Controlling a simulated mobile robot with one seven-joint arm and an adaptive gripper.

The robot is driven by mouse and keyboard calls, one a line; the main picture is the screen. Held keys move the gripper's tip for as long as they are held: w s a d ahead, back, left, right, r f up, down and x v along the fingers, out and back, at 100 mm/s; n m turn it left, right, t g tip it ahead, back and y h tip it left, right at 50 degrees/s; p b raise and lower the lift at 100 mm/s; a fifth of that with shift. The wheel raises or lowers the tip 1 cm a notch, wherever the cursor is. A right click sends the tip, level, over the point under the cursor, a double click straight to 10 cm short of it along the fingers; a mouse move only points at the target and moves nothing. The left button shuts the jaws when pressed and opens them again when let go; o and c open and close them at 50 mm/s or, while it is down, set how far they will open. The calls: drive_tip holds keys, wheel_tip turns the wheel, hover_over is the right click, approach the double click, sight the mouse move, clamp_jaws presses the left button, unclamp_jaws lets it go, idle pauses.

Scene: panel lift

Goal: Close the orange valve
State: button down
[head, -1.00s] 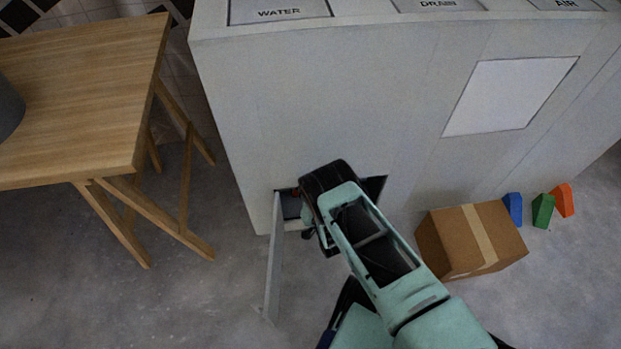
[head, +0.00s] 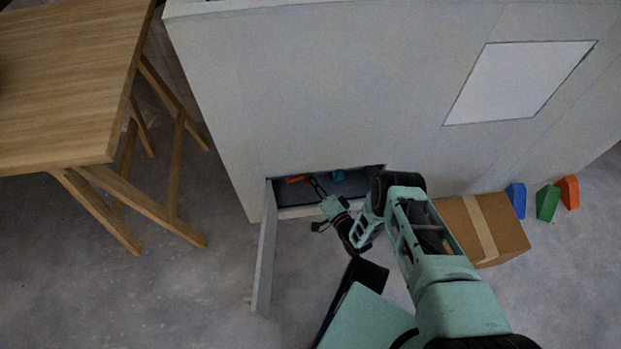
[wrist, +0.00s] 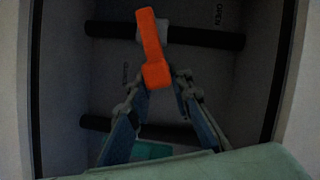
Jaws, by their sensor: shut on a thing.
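The orange valve (wrist: 152,50) shows in the wrist view as a long lever on a white fitting, on the upper of two dark pipes. It stands across the pipe, slightly tilted, with its near end low. My gripper (wrist: 158,82) is shut on that near end, one finger on each side. In the head view the orange valve (head: 296,179) shows small inside the open low compartment, and my gripper (head: 318,187) reaches in there. The words OPEN and CLOSE are printed on the back panel, OPEN at the upper right and CLOSE left of the lever.
A teal part (wrist: 150,151) shows below the lower pipe. The compartment's door (head: 265,250) hangs open on the left. A cardboard box (head: 458,220) stands right of my arm, with blue, green and orange blocks beyond. A wooden table (head: 70,90) stands at left.

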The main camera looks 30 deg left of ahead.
drive_tip(key=shift+f+m, duration=0.4)
drive_tip(key=shift+m, duration=0.1)
drive_tip(key=shift+y, duration=0.3)
drive_tip(key=c, duration=1.7)
unclamp_jaws()
